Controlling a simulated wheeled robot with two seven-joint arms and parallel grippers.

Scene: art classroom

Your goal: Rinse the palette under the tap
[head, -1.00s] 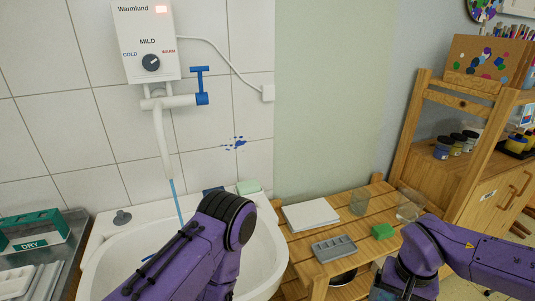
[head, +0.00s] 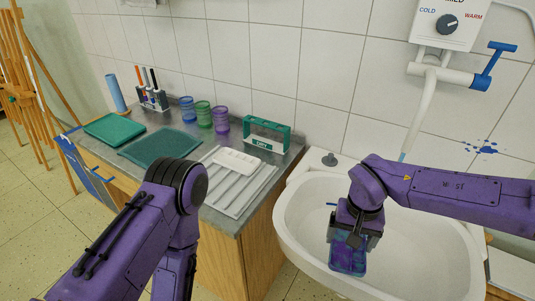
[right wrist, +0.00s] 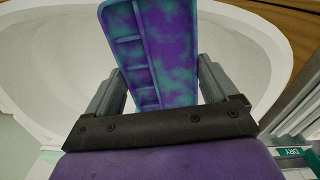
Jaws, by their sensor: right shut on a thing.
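The palette (head: 347,260), stained blue, teal and purple, hangs from my right gripper (head: 352,238) over the sink basin (head: 300,222). In the right wrist view the palette (right wrist: 165,50) stands between the two fingers, its small wells along its left side. My right gripper (right wrist: 160,95) is shut on it. The white tap spout (head: 420,110) ends up and to the right of the palette; a short blue streak shows under its tip, and my right arm hides what is below. The blue tap handle (head: 490,65) is at the right. My left arm is at the lower left, its gripper out of view.
The grey counter (head: 210,150) left of the sink holds a ribbed drainer (head: 240,195) with a white tray (head: 237,161), a green DRY rack (head: 267,133), coloured cups (head: 203,113) and a green mat (head: 160,146). A grey plug (head: 330,159) sits on the sink rim.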

